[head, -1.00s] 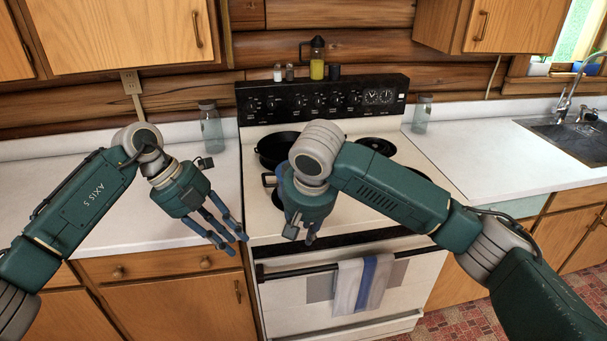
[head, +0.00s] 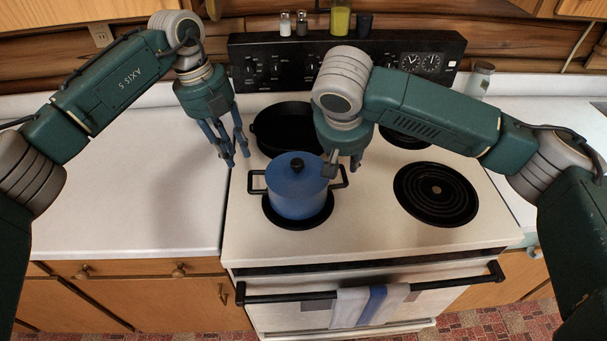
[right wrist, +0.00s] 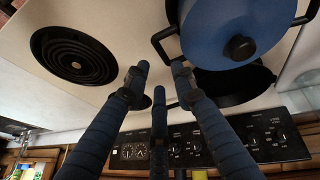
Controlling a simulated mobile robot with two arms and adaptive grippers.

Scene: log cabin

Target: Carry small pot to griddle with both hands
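The small blue pot (head: 290,198) with a black knob and two black side handles stands upright on the front left burner. It also shows at the top of the right wrist view (right wrist: 215,22). My left gripper (head: 229,150) is open and empty, up and left of the pot's left handle, apart from it. My right gripper (head: 345,168) is open beside the pot's right handle. In the right wrist view its fingers (right wrist: 158,85) are spread with nothing between them, close to a pot handle. A round black pan (head: 272,128), possibly the griddle, sits on the back left burner, partly hidden by my right arm.
The front right burner (head: 437,193) is bare. The back right burner (head: 405,138) is partly behind my right arm. The control panel (head: 270,65) rises behind, with shakers and a yellow bottle (head: 340,20) on top. The left counter (head: 130,200) is clear. A towel (head: 362,306) hangs on the oven handle.

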